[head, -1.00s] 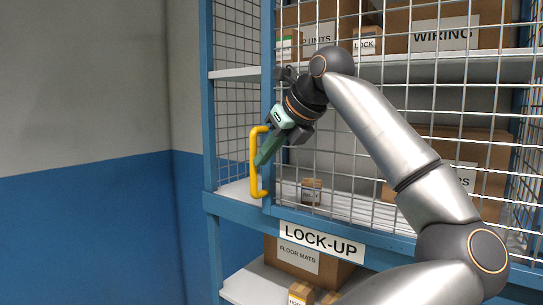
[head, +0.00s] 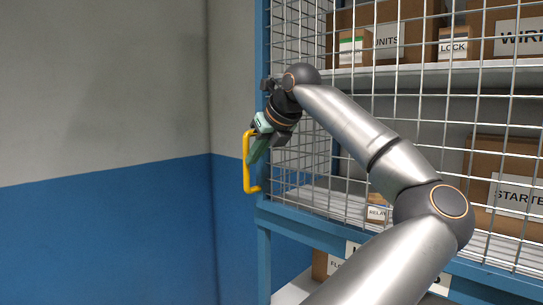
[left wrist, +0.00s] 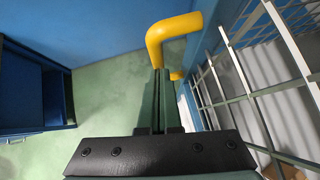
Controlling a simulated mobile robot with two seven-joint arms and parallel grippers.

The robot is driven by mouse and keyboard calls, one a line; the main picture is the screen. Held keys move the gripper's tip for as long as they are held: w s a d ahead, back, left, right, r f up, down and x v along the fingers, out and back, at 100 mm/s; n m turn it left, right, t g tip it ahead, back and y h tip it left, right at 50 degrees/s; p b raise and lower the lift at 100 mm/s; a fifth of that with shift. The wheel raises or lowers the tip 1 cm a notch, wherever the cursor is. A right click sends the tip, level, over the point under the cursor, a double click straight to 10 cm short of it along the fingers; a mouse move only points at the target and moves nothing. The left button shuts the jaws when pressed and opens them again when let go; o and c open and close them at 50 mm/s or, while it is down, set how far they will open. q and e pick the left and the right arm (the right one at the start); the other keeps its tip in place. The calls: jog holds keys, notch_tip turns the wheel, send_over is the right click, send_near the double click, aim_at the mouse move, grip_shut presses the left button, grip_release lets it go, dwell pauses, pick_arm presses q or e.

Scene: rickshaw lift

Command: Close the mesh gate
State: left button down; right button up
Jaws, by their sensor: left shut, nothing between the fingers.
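The mesh gate (head: 310,229) has a blue frame and a grey wire grid across the front of the lock-up shelves. Its yellow handle (head: 247,172) is at its left edge, which lines up with the shelf unit's left post in the head view. My left gripper (head: 254,157) is shut and empty, with its green fingers beside the handle. In the left wrist view the shut fingers (left wrist: 158,100) point at the yellow handle (left wrist: 172,33), with the blue gate edge and mesh to the right; whether they touch it I cannot tell. My right gripper is out of view.
Labelled cardboard boxes (head: 400,30) stand on the shelves behind the mesh. A small relay box (head: 377,213) sits lower down. A grey and blue wall (head: 100,220) is at the left, with free floor (left wrist: 105,95) in the wrist view.

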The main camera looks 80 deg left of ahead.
aim_at(245, 153)
pick_arm(q)
jog(key=s+a, duration=0.1)
jog(key=a, duration=0.1)
jog(key=shift+s+a, duration=0.3)
jog(key=shift+s, duration=0.1)
jog(key=shift+r, duration=0.1)
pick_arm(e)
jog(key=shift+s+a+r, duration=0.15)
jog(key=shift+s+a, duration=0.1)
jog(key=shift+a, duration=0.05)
